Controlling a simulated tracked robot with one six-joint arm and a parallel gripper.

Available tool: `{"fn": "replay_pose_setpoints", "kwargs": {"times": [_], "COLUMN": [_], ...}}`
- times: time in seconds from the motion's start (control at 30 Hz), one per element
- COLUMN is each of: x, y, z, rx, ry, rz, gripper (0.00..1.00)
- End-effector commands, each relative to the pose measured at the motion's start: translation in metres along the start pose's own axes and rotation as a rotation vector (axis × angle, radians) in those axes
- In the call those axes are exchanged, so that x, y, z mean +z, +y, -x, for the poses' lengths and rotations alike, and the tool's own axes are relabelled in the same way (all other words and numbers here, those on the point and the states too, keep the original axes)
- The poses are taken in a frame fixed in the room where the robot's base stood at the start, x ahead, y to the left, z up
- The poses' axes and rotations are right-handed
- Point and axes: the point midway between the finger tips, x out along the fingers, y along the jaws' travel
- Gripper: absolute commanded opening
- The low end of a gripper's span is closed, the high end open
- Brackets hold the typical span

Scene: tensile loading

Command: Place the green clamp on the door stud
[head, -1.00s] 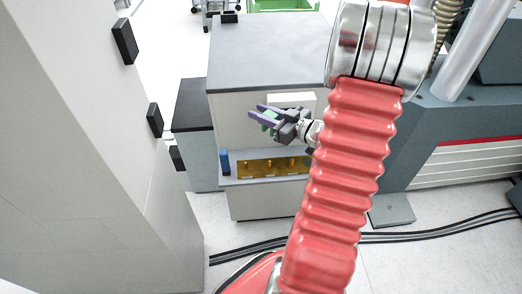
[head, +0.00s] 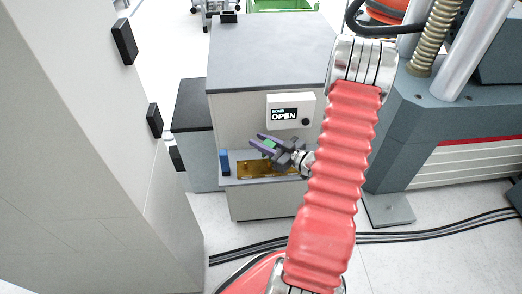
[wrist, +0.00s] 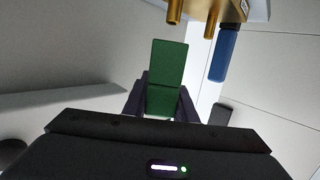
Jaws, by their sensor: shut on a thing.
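My gripper (head: 264,144) is shut on the green clamp (head: 268,145), in front of the grey cabinet and just above its gold-coloured recess. In the wrist view the green clamp (wrist: 169,62) sticks out from between the dark fingers (wrist: 162,108). Two brass studs (wrist: 174,12) (wrist: 211,24) show beyond its far end, apart from it. A blue clamp-like block (wrist: 222,53) is beside them, and it stands at the recess's left end in the head view (head: 224,162). I cannot tell which stud is the door stud.
The grey cabinet (head: 265,60) carries a panel reading OPEN (head: 291,110). A tall pale panel (head: 75,130) with dark blocks (head: 124,41) stands at the left. A grey machine (head: 430,130) is at the right. Black cables (head: 420,233) run along the floor.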

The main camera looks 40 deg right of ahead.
Motion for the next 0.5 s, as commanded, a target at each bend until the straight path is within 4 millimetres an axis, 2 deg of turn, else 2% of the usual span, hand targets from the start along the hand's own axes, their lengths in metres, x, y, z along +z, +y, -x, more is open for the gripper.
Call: {"fn": "replay_pose_setpoints", "kwargs": {"times": [0.1,0.5], "x": [0.0077,0.0105], "y": [0.0004,-0.0001], "z": [-0.0013,-0.0023], "rx": [0.000,-0.001], "ry": [0.001,0.001], "rz": [0.000,0.001], "gripper": [0.00,0.00]}}
